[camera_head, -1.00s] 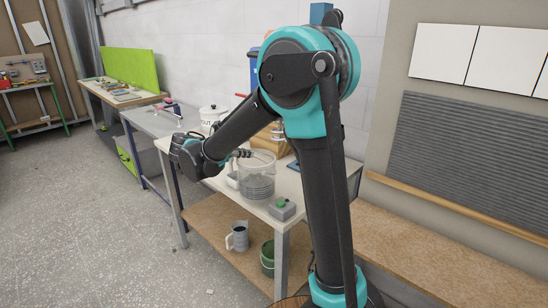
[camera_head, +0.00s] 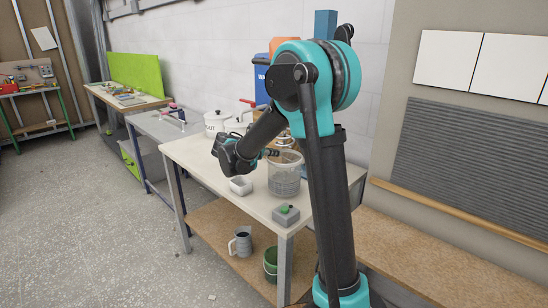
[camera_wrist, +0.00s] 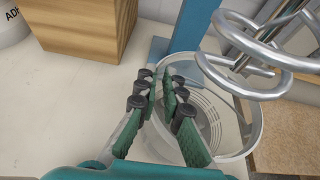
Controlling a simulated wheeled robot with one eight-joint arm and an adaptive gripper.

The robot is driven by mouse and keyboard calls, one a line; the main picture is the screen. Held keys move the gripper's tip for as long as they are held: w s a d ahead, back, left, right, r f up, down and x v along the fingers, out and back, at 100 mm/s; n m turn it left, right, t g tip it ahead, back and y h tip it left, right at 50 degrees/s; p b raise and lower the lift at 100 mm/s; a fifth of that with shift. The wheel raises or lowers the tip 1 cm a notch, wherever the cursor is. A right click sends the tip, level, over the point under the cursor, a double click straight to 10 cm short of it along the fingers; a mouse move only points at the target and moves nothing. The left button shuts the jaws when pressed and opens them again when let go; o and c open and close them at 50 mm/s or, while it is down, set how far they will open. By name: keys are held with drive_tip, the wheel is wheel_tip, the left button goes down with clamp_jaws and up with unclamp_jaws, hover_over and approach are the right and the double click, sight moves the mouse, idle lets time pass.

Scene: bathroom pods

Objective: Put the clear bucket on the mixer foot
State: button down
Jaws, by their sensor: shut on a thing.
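The clear bucket (camera_head: 284,180) is upright at the wall side of the table, near the mixer. In the wrist view, the bucket (camera_wrist: 252,128) opens below and right of my fingers. My gripper (camera_head: 270,152) is shut on the bucket's near-left rim; the fingers (camera_wrist: 165,78) also show in the wrist view. The mixer has a blue post (camera_wrist: 195,28) behind the bucket and a silver spiral paddle (camera_wrist: 245,75) over its right side. The mixer foot is mostly hidden by bucket and fingers. I cannot tell whether the bucket rests on it.
A grey box with a green button (camera_head: 286,215) stands at the front table corner. A small white tub (camera_head: 241,185) is left of the bucket. A white pot (camera_head: 216,122) stands farther back. A wooden block (camera_wrist: 85,25) is beside the mixer. The table's front left is clear.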

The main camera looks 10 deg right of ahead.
drive_tip(key=shift+f, duration=0.75)
drive_tip(key=c, duration=1.6)
unclamp_jaws()
drive_tip(key=shift+f, duration=0.1)
drive_tip(key=shift+c, duration=0.2)
drive_tip(key=v, duration=1.2)
